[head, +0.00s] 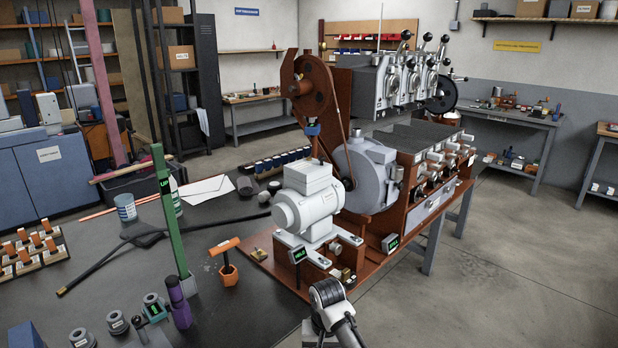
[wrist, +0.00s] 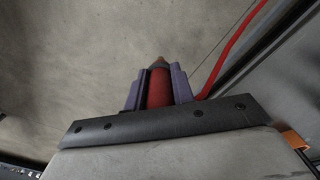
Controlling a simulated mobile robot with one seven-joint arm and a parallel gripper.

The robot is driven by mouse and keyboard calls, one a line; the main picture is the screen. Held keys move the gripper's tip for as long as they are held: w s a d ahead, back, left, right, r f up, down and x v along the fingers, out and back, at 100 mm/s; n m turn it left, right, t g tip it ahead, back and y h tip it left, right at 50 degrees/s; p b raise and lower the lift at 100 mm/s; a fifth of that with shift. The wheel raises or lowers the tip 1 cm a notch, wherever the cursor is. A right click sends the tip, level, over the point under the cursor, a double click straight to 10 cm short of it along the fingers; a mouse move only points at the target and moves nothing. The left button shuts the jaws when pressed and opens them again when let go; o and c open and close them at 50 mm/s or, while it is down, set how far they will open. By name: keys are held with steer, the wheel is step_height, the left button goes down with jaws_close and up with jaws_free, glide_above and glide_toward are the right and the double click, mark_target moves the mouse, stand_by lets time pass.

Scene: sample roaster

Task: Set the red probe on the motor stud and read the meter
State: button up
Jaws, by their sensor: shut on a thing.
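My gripper (wrist: 159,85) shows in the wrist view with its two purple fingers shut on the red probe (wrist: 158,88). The probe has a red body and a dark tapered tip pointing away from the wrist. A red lead (wrist: 232,50) runs up to the right beside it. The pale grey motor (head: 308,203) stands on the red-brown base. Small brass parts (head: 347,275) sit in front of it; I cannot tell which is the stud. A small box with a lit green display (head: 297,255) stands at the motor's front.
A second green display (head: 390,243) sits to the right. The belt wheel (head: 312,88) and grey blower housing (head: 365,172) rise behind the motor. Open floor lies right.

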steer(key=s+a+f, duration=0.2)
steer(key=f, duration=0.4)
steer(key=s+a+f+b, duration=0.1)
steer(key=s+a+f, duration=0.1)
steer(key=f, duration=0.5)
steer(key=shift+s, duration=0.3)
stand_by(0.4)
